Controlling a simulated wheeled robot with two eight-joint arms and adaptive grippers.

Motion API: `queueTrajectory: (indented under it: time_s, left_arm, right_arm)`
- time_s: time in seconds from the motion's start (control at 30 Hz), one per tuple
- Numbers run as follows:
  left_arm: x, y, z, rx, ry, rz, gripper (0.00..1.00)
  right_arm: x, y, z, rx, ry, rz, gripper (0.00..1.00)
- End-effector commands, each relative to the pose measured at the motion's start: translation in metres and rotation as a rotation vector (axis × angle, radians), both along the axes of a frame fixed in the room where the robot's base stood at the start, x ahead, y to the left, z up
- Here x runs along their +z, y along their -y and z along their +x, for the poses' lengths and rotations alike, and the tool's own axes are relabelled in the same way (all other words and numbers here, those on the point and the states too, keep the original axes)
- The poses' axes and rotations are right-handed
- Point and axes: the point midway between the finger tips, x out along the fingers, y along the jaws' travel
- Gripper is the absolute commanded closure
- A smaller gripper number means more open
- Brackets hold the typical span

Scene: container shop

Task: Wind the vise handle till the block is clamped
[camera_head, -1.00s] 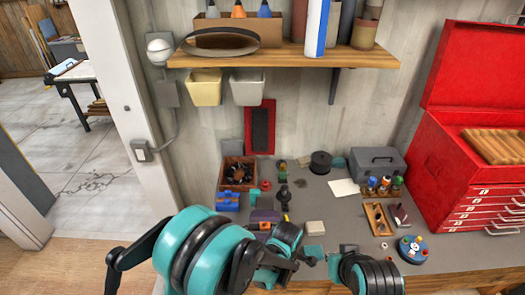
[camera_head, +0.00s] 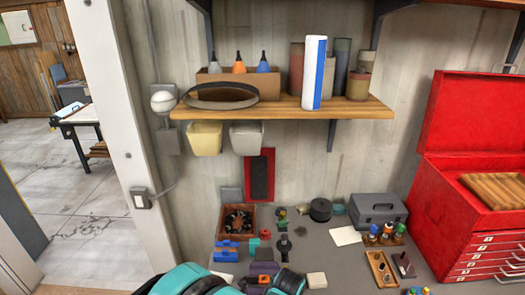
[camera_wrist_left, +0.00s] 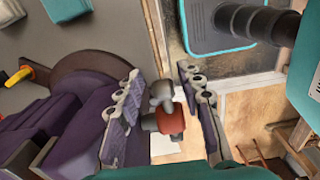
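The purple vise (camera_wrist_left: 70,105) fills the left of the left wrist view. It also shows in part low in the head view (camera_head: 262,268), with a small red piece (camera_head: 264,279) at it. My left gripper (camera_wrist_left: 160,105) has its two purple-grey fingers apart, one on each side of a grey and red-brown knobbed part (camera_wrist_left: 166,118), which looks like the vise handle. I cannot tell whether either finger touches it. The block between the jaws cannot be made out clearly. My left arm covers part of the bench in the head view. My right gripper is out of view.
A cream block (camera_head: 316,280) lies right of the vise. Behind are a wooden box (camera_head: 237,222), a black spool (camera_head: 320,210) and a grey case (camera_head: 377,209). A red tool chest (camera_head: 480,210) stands at right. A shelf (camera_head: 350,107) hangs above.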

Motion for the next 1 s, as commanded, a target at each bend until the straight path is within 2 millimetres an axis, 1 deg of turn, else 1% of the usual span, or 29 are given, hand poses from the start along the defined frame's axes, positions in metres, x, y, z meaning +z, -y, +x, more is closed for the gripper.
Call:
queueTrajectory:
  time_s: [0.03, 0.23, 0.8, 0.9, 1.0]
  left_arm:
    - [0.011, -0.002, 0.0, 0.004, 0.0, 0.004, 0.62]
    - [0.033, -0.003, 0.0, 0.005, 0.0, 0.006, 0.62]
    - [0.034, -0.002, 0.0, 0.001, 0.0, 0.003, 0.62]
    - [0.037, -0.006, 0.001, -0.019, 0.007, -0.002, 0.62]
    - [0.048, -0.016, 0.005, -0.082, 0.03, -0.014, 0.62]
  right_arm:
    - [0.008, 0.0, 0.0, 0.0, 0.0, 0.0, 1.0]
    - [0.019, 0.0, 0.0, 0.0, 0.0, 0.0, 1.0]
    - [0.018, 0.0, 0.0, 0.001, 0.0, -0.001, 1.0]
    - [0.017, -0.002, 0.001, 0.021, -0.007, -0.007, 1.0]
    - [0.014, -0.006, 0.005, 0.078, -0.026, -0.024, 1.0]
